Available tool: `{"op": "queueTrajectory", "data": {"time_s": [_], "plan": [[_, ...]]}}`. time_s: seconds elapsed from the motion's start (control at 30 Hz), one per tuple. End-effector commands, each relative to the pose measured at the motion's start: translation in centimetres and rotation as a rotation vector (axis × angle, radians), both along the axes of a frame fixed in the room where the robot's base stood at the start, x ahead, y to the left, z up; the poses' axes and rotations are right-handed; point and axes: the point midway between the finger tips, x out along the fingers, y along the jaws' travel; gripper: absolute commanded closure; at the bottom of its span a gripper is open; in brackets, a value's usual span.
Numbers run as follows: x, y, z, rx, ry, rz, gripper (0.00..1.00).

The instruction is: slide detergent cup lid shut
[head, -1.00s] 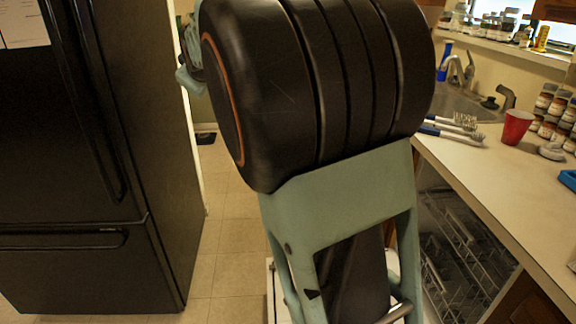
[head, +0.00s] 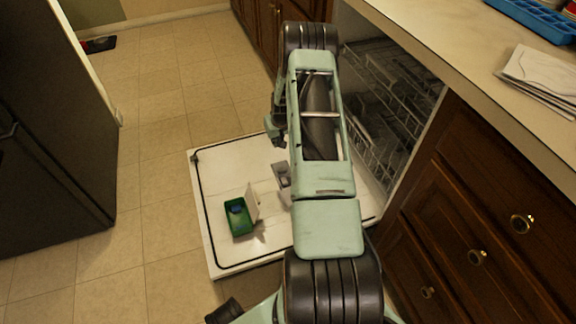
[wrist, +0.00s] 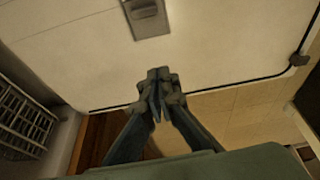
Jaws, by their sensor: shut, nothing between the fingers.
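The detergent cup (head: 239,217) is a green tray in the inner face of the open dishwasher door, with a blue thing inside. Its pale lid (head: 252,203) stands up at the right side of the cup, so the cup is open. My gripper (wrist: 157,84) is shut and empty in the wrist view, over the white door. In the head view my gripper (head: 274,130) is partly hidden by my arm, above the door and farther back than the cup. The cup is not in the wrist view.
The white dishwasher door (head: 225,165) lies open and flat. A grey fitting (head: 283,178) sits right of the cup; a grey fitting also shows in the wrist view (wrist: 147,18). A wire rack (head: 395,95) and wooden drawers (head: 480,220) stand right.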

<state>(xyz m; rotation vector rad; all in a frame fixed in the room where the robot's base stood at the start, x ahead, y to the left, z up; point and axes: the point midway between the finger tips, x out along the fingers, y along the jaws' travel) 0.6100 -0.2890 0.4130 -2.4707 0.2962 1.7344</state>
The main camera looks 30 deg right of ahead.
Motion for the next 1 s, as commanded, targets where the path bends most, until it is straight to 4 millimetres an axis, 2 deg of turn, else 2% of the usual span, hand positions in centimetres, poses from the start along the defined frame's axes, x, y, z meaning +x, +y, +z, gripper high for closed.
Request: {"op": "queueTrajectory", "data": {"time_s": [0.03, 0.23, 0.7, 1.0], "plan": [[-0.5, -0.2, -1.2, 0.014, 0.003, -0.017, 1.00], [-0.7, -0.4, -3.3, 0.029, 0.007, -0.033, 1.00], [2.1, -1.2, -11.8, 0.027, 0.008, -0.032, 1.00], [-0.4, -0.5, -11.4, 0.028, 0.008, -0.032, 1.00]]}}
